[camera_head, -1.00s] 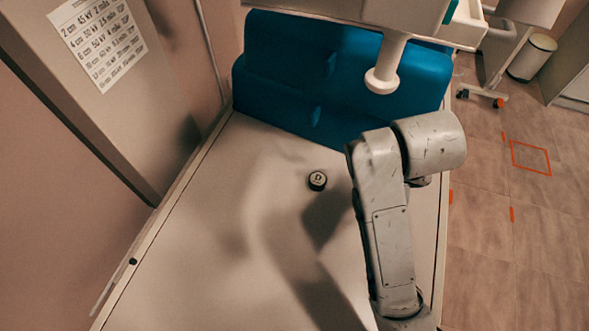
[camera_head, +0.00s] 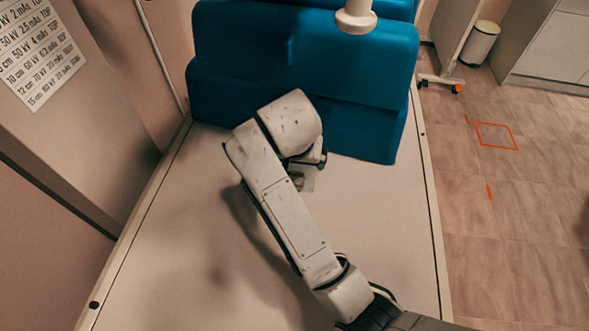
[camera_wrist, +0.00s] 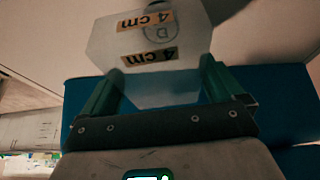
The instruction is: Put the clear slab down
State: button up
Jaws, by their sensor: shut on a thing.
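The clear slab (camera_wrist: 160,88) fills the space between my gripper's green fingers in the wrist view. It is see-through, with cut corners and two orange "4 cm" labels. My gripper (camera_wrist: 160,68) is shut on it. In the head view the slab (camera_head: 305,180) shows as a small pale piece below my wrist, over the table (camera_head: 375,235); my arm hides most of the gripper. I cannot tell whether the slab touches anything. A round mark with a D (camera_wrist: 158,32) shows through the slab, between its labels; in the head view no such disc is visible.
Blue padded blocks (camera_head: 300,60) stand across the table's far end, close behind my wrist. A white knob on a stem (camera_head: 356,18) hangs above them. A wall panel with a printed chart (camera_head: 40,50) is on the left. The table's right side is clear.

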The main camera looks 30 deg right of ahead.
jog(key=shift+w+a+f, duration=0.25)
jog(key=shift+w+f, duration=0.1)
jog(key=shift+f, duration=0.15)
jog(key=shift+f+p, duration=0.4)
jog(key=shift+f, duration=1.15)
jog(key=o, duration=1.1)
jog(key=shift+f, duration=0.1)
jog(key=p+v, duration=0.2)
jog(key=v, duration=0.8)
jog(key=shift+r, duration=0.4)
jog(key=shift+p+v, duration=0.8)
jog(key=shift+p, duration=0.1)
